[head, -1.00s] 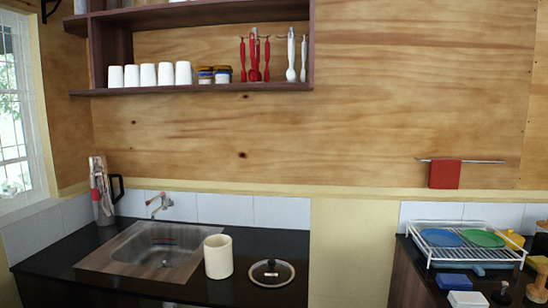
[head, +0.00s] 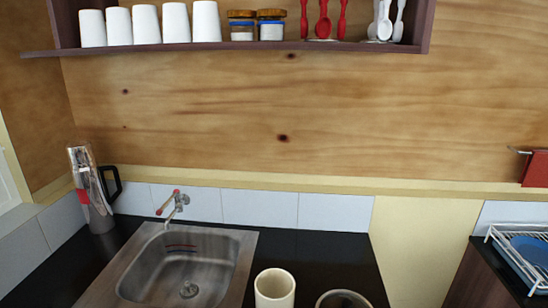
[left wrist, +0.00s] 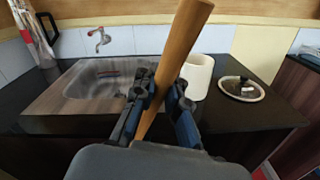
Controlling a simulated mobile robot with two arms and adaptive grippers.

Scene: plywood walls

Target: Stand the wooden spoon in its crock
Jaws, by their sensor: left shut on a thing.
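The wooden spoon (left wrist: 178,50) is between the fingers of my left gripper (left wrist: 162,98) in the left wrist view. The gripper is shut on it. The crock, a cream cylinder with an open top, stands upright on the black counter in the head view (head: 274,290). In the left wrist view the crock (left wrist: 199,74) is beyond the gripper, partly hidden by spoon and finger. My right gripper is in neither view.
A steel sink (head: 190,265) with a tap (head: 176,203) lies left of the crock. A round lid (left wrist: 242,88) lies on the counter right of the crock. A jug-like container (head: 92,195) stands in the back left corner. A white dish rack (head: 510,262) is at right, past a gap.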

